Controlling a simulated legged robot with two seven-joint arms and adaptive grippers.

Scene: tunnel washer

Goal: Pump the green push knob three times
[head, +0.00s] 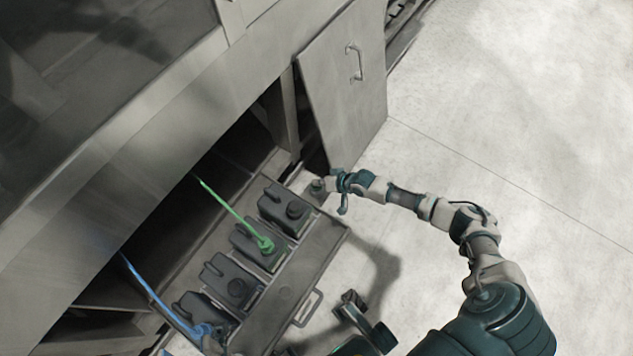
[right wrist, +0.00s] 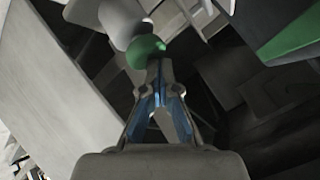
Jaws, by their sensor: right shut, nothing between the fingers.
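The green push knob (right wrist: 146,50) is a rounded green cap with pale, whitish parts beside it in the right wrist view. My right gripper (right wrist: 160,66) is shut and empty, with its fingertips at the lower right edge of the knob in that picture. I cannot tell whether they touch it. In the head view my right gripper (head: 331,185) is at the far right corner of the pulled-out drawer, by the open door. The knob is too small or hidden there to make out clearly.
The drawer (head: 318,255) holds several dark jugs; one has a green cap and hose (head: 262,243), another a blue cap and hose (head: 202,330). A grey cabinet door (head: 345,95) stands open behind my gripper. The floor (head: 510,110) at right is clear.

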